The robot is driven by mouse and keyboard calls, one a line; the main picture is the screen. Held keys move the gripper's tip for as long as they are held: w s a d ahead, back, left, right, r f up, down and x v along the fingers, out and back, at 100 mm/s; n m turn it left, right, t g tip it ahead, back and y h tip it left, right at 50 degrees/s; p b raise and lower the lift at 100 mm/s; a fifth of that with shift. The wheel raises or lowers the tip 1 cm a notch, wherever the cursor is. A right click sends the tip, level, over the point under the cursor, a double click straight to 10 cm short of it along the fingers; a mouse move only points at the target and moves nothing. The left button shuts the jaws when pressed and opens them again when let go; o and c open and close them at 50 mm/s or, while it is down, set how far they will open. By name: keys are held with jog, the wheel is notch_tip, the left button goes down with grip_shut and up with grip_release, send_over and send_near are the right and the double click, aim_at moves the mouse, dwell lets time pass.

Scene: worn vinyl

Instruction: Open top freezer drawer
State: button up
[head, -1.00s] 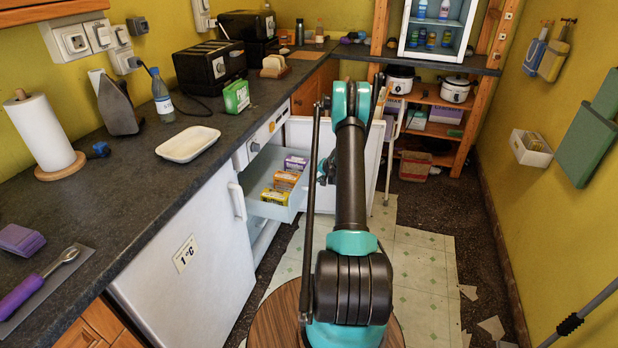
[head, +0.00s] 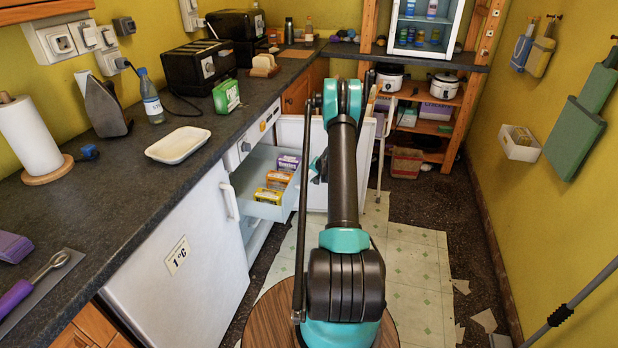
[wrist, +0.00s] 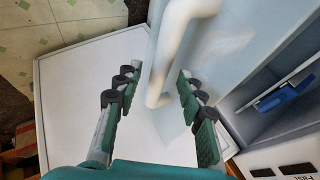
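The freezer drawer (head: 262,211) is pale blue and stands pulled out below the control panel in the head view. It holds purple, orange and yellow boxes. The freezer door (head: 296,134) stands open behind my arm, and its white inner face (wrist: 70,90) fills the lower left of the wrist view. In the wrist view a white handle (wrist: 165,60) sits on a pale translucent front. My gripper (wrist: 152,100) is open, with its green-padded fingers apart on either side of the handle's near end. I cannot tell whether they touch it.
A closed white appliance with a "1°C" tag (head: 178,255) stands left of the freezer. The dark counter (head: 110,215) runs above both. A shelf with pots (head: 430,110) is at the back.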

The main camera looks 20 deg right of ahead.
jog(key=v, duration=1.1)
jog(key=shift+s+d+r, duration=0.15)
jog(key=shift+s+r, duration=0.1)
jog(key=shift+s, duration=0.05)
